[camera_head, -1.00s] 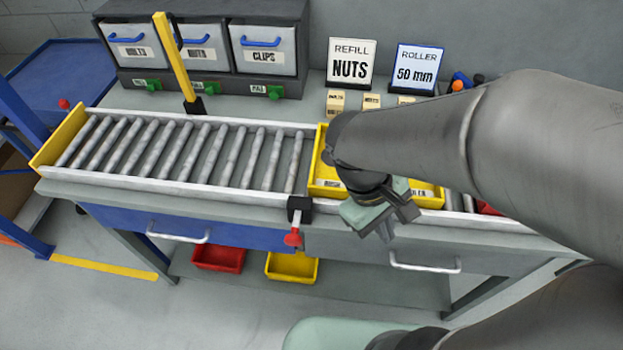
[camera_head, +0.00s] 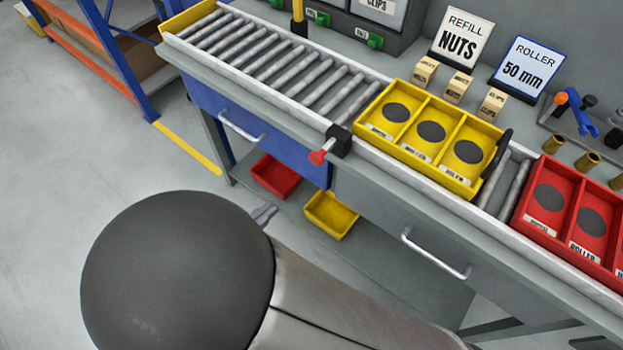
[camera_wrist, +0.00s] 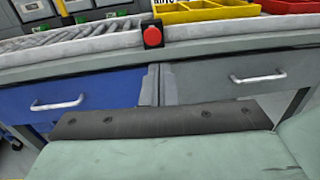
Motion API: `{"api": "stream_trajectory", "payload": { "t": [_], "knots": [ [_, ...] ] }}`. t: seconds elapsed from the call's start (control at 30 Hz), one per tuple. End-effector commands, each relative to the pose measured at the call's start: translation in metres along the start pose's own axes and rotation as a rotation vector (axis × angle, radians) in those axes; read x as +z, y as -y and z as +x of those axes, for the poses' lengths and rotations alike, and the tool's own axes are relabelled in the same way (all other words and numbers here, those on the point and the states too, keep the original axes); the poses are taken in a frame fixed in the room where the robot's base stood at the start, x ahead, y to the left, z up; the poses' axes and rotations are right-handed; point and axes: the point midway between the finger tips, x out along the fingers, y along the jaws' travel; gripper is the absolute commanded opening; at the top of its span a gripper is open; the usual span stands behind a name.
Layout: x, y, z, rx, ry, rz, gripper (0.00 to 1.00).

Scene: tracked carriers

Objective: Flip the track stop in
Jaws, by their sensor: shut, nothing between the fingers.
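The track stop is a black block (camera_head: 340,142) on the front rail of the roller track, with a red knob (camera_head: 317,157) sticking out toward the front. In the wrist view the red knob (camera_wrist: 152,37) faces me on its black block, above the gap between the two drawers. My gripper (camera_wrist: 160,84) is shut and empty, below the stop in the wrist picture and apart from it. In the head view only its small grey tip (camera_head: 264,214) shows past my dark arm. A yellow three-compartment carrier (camera_head: 425,163) sits on the rollers just right of the stop.
A red carrier (camera_head: 516,232) stands farther right on the track; the rollers (camera_head: 290,68) left of the stop are empty. Drawer handles (camera_head: 436,254) stick out from the bench front. Red and yellow bins (camera_head: 331,215) sit on the lower shelf. Floor at left is clear.

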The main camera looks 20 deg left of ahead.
Motion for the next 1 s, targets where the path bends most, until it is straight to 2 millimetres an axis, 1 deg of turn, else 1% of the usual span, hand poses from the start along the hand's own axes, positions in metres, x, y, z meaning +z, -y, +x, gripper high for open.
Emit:
{"api": "stream_trajectory", "payload": {
  "t": [0.03,0.17,0.47,0.57,0.67,0.77,1.0],
  "knots": [
    [-0.003,-0.003,-0.009,0.032,0.017,-0.010,0.00],
    [-0.004,-0.007,-0.018,0.068,0.036,-0.019,0.00],
    [-0.004,-0.007,-0.018,0.068,0.036,-0.019,0.00],
    [-0.003,-0.007,-0.014,0.067,0.036,-0.019,0.00],
    [-0.002,-0.008,-0.003,0.065,0.036,-0.019,0.00],
    [-0.001,-0.008,0.014,0.064,0.037,-0.020,0.00],
    [0.001,-0.012,0.067,0.063,0.036,-0.020,0.00]
  ]
}}
